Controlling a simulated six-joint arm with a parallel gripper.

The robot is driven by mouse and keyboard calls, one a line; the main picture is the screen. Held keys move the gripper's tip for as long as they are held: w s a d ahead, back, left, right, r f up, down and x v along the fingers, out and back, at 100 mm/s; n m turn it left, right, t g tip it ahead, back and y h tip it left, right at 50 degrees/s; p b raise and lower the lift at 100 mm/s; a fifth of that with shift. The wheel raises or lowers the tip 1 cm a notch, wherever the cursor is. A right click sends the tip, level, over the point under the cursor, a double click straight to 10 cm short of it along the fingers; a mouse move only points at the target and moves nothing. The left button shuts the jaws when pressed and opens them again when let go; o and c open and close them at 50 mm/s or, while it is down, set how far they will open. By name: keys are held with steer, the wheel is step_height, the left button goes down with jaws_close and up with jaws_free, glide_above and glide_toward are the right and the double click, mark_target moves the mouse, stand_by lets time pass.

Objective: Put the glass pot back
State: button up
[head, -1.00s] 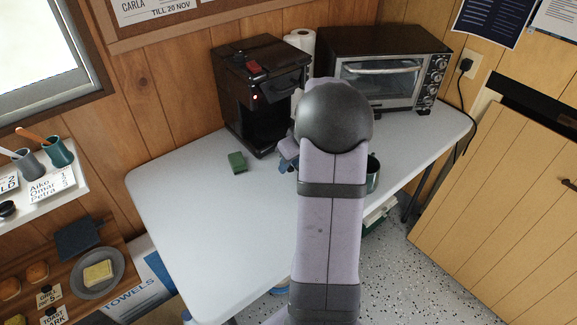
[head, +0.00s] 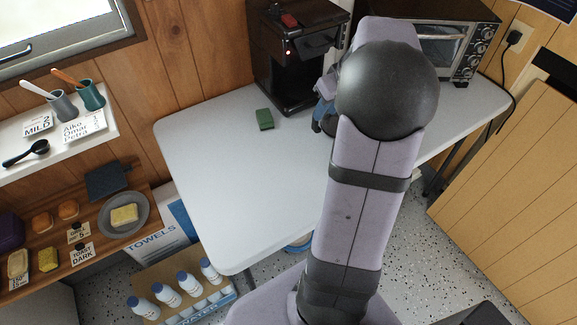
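The dark coffee machine (head: 278,75) stands at the back of the white table, with a small red light lit. Its front bay looks dark, and no glass pot can be made out in it. My gripper (head: 320,115) shows only in part, low over the table just right of the machine's front. My own arm covers most of it, so its fingertips and anything between them are hidden. I cannot make out the glass pot; my arm hides the table behind it.
A green sponge (head: 264,119) lies before the machine. A toaster oven (head: 440,50) stands at the back right. The white table (head: 225,185) is clear on its left. A shelf with cups (head: 92,96) and a wooden board with food (head: 75,240) are at left.

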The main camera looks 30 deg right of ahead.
steer(key=s+a+f+g, duration=0.1)
steer(key=s+a+f, duration=0.1)
steer(key=a, duration=0.6)
steer(key=s+a+f+g, duration=0.1)
steer(key=s+a+f, duration=0.2)
steer(key=s+a, duration=0.2)
steer(key=s+a+f+g, duration=0.1)
steer(key=s+a+f, duration=0.1)
steer(key=a, duration=0.9)
steer(key=shift+s+a+f+g, duration=0.15)
steer(key=shift+s+f+g, duration=0.05)
steer(key=shift+s, duration=0.2)
steer(key=shift+s+a+f+g, duration=0.1)
steer(key=shift+s+f+g, duration=0.1)
steer(key=shift+s, duration=0.15)
steer(key=shift+g, duration=0.3)
steer(key=s+a, duration=0.1)
steer(key=s+a+f, duration=0.1)
steer(key=s, duration=0.3)
steer(key=shift+a+f, duration=0.4)
steer(key=shift+r, duration=0.15)
step_height(320, 180, up, 13)
steer(key=p, duration=1.2)
steer(key=shift+f+p, duration=0.2)
steer(key=shift+p, duration=0.2)
steer(key=shift+f, duration=0.1)
